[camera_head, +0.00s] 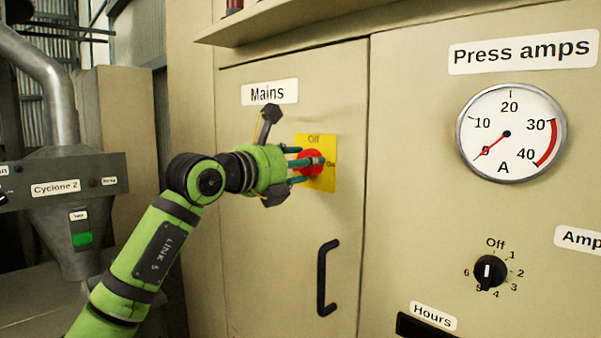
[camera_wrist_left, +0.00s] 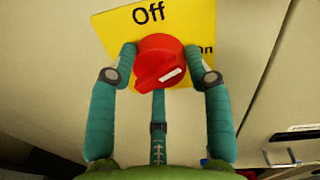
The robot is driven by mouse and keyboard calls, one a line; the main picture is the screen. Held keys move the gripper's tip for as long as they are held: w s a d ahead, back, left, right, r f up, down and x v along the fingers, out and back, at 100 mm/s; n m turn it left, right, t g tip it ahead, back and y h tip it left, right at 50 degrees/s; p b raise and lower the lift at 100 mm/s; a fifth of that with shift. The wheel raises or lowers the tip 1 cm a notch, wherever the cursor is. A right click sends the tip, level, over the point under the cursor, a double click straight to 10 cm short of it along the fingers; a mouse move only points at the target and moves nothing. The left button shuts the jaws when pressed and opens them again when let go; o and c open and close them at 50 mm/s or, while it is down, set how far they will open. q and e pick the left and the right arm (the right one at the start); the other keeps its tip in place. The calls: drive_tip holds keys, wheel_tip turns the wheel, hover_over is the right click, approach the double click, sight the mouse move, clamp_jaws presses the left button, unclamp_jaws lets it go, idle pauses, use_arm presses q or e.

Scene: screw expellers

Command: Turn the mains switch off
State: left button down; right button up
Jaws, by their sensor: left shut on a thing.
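The mains switch is a red rotary knob (camera_head: 311,158) on a yellow plate (camera_head: 327,146), below the "Mains" label (camera_head: 269,92) on the beige cabinet. In the left wrist view the knob (camera_wrist_left: 155,62) has a raised grip with a white mark pointing right, towards "On"; "Off" is printed above it. My left gripper (camera_head: 303,165) is shut on the knob. Its teal fingers (camera_wrist_left: 160,75) stand around it, one at each side and one below. The fingers partly cover the knob's rim. My right gripper is in neither view.
A black door handle (camera_head: 327,278) is below the switch. To the right are the press amps meter (camera_head: 510,133), its needle near 0, and a black selector (camera_head: 490,272). A shelf edge (camera_head: 280,18) juts out above. A "Cyclone 2" panel (camera_head: 65,183) is at the left.

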use_arm(q)
drive_tip(key=n, duration=0.2)
drive_tip(key=n+b, duration=0.1)
drive_tip(key=n, duration=0.1)
drive_tip(key=f+n+b, duration=0.1)
drive_tip(key=n, duration=0.1)
drive_tip(key=shift+d+g, duration=0.15)
drive_tip(key=shift+g, duration=0.25)
drive_tip(key=n+b, duration=0.1)
drive_tip(key=n, duration=0.5)
drive_tip(key=shift+r+g+h+b, duration=0.2)
drive_tip(key=shift+g+h+b, duration=0.1)
drive_tip(key=shift+b, duration=0.05)
drive_tip(key=c, duration=0.5)
unclamp_jaws()
drive_tip(key=shift+d, duration=0.1)
drive_tip(key=shift+c, duration=0.2)
drive_tip(key=shift+d+r, duration=0.15)
drive_tip(key=shift+r, duration=0.05)
drive_tip(key=v, duration=1.2)
